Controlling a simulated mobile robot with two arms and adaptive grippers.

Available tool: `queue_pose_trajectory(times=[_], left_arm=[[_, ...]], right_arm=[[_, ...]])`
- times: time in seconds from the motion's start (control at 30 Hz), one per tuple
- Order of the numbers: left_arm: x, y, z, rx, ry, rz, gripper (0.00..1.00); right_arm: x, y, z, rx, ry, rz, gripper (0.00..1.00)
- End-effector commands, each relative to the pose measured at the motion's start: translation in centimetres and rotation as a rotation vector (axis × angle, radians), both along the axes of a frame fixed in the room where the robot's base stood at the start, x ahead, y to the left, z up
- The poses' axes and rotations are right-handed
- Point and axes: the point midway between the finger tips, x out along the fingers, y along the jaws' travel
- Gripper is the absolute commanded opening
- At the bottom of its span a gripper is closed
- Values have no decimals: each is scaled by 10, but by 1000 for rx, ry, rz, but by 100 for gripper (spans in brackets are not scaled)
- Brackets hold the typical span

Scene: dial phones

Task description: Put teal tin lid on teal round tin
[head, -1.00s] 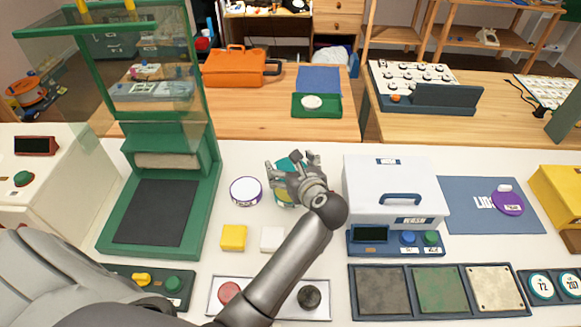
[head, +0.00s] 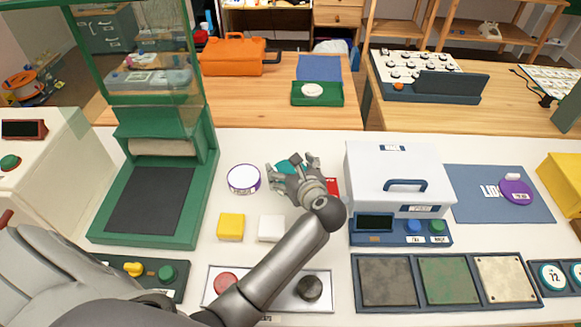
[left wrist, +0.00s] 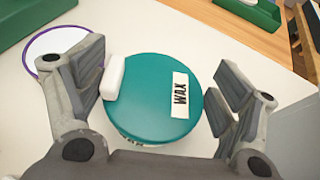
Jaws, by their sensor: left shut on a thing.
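The teal tin lid (left wrist: 154,98), round with a white grip at its left edge and a WAX label, lies between the fingers of my left gripper (left wrist: 160,95) in the left wrist view. A bit of white side with dark print shows below the lid's near edge, apparently the teal round tin (left wrist: 131,141). Whether the lid is seated on it I cannot tell. In the head view my left gripper (head: 297,174) hides most of this, and only a teal patch (head: 285,167) shows behind it. My right gripper is not in view.
A purple-rimmed white round tin (head: 243,179) stands just left of the gripper. A yellow block (head: 231,226) and a white block (head: 271,228) lie nearer. A white case (head: 397,173) stands close on the right. A purple lid (head: 516,191) lies on a blue mat (head: 470,207).

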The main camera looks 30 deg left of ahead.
Motion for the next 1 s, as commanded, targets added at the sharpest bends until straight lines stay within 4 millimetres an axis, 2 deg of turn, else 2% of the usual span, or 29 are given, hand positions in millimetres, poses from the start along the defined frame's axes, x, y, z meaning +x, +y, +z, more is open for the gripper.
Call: queue_pose_trajectory(times=[0.67, 0.7, 0.77, 1.0], left_arm=[[0, 0, -12, 0, 0, 0, 63], [0, 0, -11, 0, 0, 0, 90], [0, 0, -11, 0, 0, 0, 98], [0, 0, -11, 0, 0, 0, 100]], right_arm=[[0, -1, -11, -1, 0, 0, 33], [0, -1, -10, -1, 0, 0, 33], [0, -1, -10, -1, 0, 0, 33], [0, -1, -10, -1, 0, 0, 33]])
